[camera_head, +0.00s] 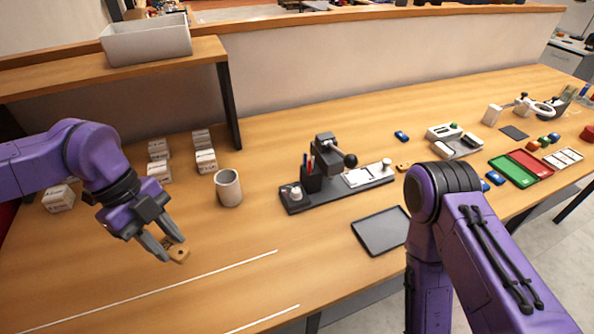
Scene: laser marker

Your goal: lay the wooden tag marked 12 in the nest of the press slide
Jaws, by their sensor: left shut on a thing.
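My left gripper (167,250) is at the left front of the table, fingers pointing down. It is shut on a small wooden tag (180,255) with a dark hole, held low at the tabletop. Whether the tag touches the wood, and its number, cannot be told. The press (328,150), dark with a black ball knob, stands mid-table on a long dark base. Its slide (368,176) carries a white plate at the right; the nest is too small to make out clearly. Another small wooden piece (403,167) lies right of the press. My right gripper is out of view.
A grey cup (228,188) stands between my left gripper and the press. Several white boxes (159,172) stand behind. A dark tray (381,231) lies in front of the press, near my right arm. White lines cross the clear front table.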

